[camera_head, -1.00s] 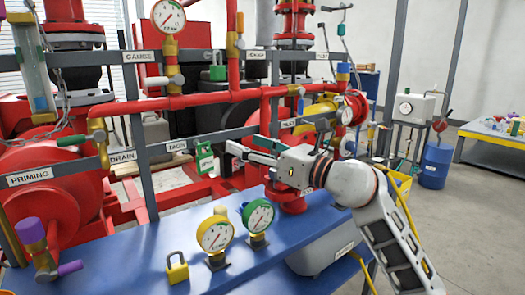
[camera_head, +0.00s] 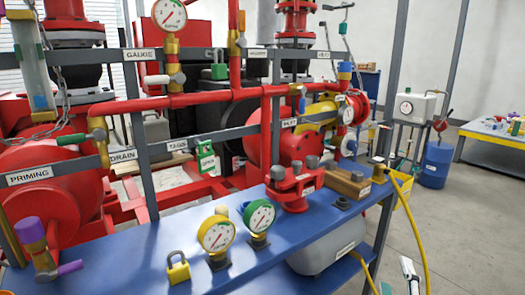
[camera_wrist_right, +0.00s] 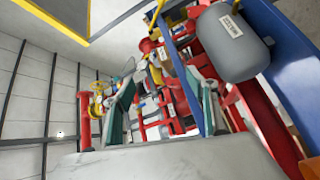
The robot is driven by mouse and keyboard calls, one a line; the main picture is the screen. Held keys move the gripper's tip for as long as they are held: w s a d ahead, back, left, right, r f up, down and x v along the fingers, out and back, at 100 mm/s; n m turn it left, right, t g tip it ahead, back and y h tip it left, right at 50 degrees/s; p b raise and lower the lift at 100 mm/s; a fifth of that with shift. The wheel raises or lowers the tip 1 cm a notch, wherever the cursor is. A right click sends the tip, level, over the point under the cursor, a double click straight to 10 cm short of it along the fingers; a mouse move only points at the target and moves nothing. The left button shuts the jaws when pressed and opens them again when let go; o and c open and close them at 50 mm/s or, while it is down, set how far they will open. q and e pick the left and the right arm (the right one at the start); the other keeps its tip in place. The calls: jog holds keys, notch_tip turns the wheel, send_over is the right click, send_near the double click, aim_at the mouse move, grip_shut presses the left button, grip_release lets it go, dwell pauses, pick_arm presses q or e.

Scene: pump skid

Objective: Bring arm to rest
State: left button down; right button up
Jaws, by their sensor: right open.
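My right gripper (camera_wrist_right: 165,95) is open in the right wrist view, with its two fingers spread apart and nothing between them. In the head view only a small white part of my right arm (camera_head: 410,272) shows at the lower right edge, beside the bench. The gripper's fingertips cannot be made out there. My left gripper is in neither view now.
The blue bench (camera_head: 130,255) carries a yellow padlock (camera_head: 178,268), a yellow gauge (camera_head: 216,234), a green gauge (camera_head: 258,217) and a red flanged part (camera_head: 292,188). A grey tank (camera_head: 328,246) sits under it. A yellow hose (camera_head: 415,225) hangs at right.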

jog(key=s+d+f+m+g, duration=0.2)
jog(key=s+d+f+g, duration=0.15)
jog(key=s+f, duration=0.45)
jog(key=s+d+f+m+g, duration=0.1)
jog(key=s+d+f+g, duration=0.1)
jog(key=s+f+g, duration=0.4)
jog(key=s+f+m+g, duration=0.1)
jog(key=s+f+g, duration=0.1)
jog(key=s+f, duration=0.5)
jog(key=s+f+g, duration=0.2)
jog(key=s, duration=0.8)
pick_arm(q)
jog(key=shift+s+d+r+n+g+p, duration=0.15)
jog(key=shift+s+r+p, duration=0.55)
jog(key=shift+p, duration=1.7)
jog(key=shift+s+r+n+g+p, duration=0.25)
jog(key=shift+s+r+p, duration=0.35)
jog(key=shift+p, duration=1.75)
pick_arm(e)
jog(key=w+a+m+t+y, duration=0.1)
jog(key=w+a+t+y, duration=0.2)
jog(key=a, duration=0.4)
jog(key=w+a+m+t+y, duration=0.2)
jog(key=w+a+t+y, duration=0.1)
jog(key=a, duration=0.5)
jog(key=shift+w+a+r+m+y, duration=0.25)
jog(key=shift+a+r+m+y, duration=0.1)
jog(key=shift+y, duration=0.35)
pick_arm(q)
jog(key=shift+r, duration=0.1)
